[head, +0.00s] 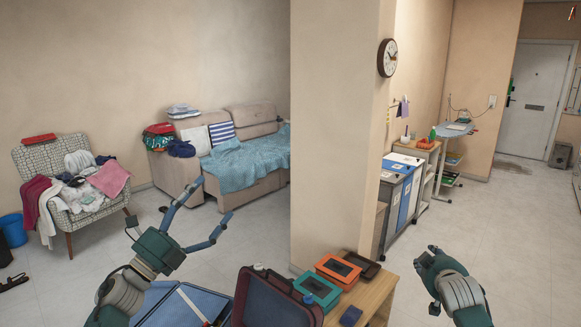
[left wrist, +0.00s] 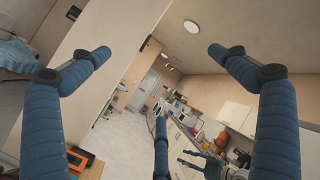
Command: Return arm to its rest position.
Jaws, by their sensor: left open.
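My left gripper (head: 206,208) is raised at the lower middle-left of the head view, its blue fingers spread wide. Nothing is between the fingers, which also frame the left wrist view (left wrist: 159,62). It is above and just left of the boxes at the bottom edge. My right arm's end (head: 436,266) is at the lower right of the head view, over bare floor. Its fingers are foreshortened, so their opening is unclear.
A laundry-covered armchair (head: 42,157) and a sofa (head: 262,185) are at left.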

